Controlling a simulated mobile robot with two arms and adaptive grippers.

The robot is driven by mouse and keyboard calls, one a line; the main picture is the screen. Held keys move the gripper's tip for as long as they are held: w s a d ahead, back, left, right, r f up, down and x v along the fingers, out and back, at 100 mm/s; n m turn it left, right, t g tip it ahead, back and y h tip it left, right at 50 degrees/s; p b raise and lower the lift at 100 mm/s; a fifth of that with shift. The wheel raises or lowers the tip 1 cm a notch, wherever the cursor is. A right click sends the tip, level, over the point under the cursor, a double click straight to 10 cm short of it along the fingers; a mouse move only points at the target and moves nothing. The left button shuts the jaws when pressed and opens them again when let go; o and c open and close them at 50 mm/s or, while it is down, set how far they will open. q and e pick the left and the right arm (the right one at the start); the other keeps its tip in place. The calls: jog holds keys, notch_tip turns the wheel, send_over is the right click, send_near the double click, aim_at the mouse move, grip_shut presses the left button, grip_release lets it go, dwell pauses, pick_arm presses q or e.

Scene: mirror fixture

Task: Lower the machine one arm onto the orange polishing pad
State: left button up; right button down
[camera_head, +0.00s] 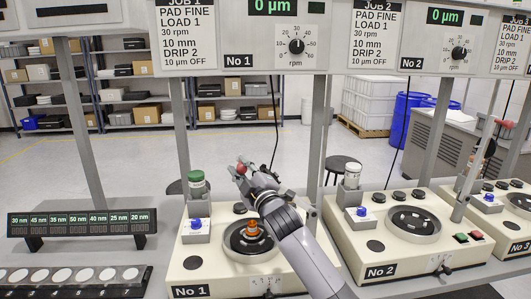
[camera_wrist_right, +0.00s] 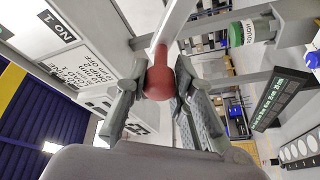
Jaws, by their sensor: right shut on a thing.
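Machine one (camera_head: 190,262), a cream box labelled No 1, stands at the front centre. Its round dark-rimmed platter (camera_head: 232,246) shows an orange patch (camera_head: 252,229), partly hidden behind my right arm; I cannot tell how much of it is pad. My right gripper (camera_head: 245,172) is above and behind the platter, shut on a red ball knob (camera_head: 240,169). In the right wrist view the red knob (camera_wrist_right: 159,82) sits between the two fingers, at the end of the pale machine one arm (camera_wrist_right: 172,28), which is raised. My left gripper is not in view.
A green-capped bottle (camera_head: 196,180) and a blue-topped item (camera_head: 195,224) stand at the platter's left. Grey posts (camera_head: 318,135) rise beside the machine. Machine two (camera_head: 385,262) is close on the right. A labelled rack (camera_head: 82,222) and a tray of discs (camera_head: 75,276) lie left.

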jog(key=a+f+n+g+b, duration=0.1)
jog(key=a+f+n+b, duration=0.1)
jog(key=f, duration=0.8)
jog(key=a+f+n+g+h+b, duration=0.1)
jog(key=a+f+n+g, duration=0.1)
jog(key=a+f+n, duration=0.3)
jog(key=shift+a+f+n+b, duration=0.2)
jog(key=shift+f+n+b, duration=0.2)
jog(key=shift+f, duration=1.95)
jog(key=shift+s, duration=0.1)
jog(key=c, duration=1.3)
grip_release()
jog(key=shift+c, duration=0.2)
jog(key=v, duration=1.2)
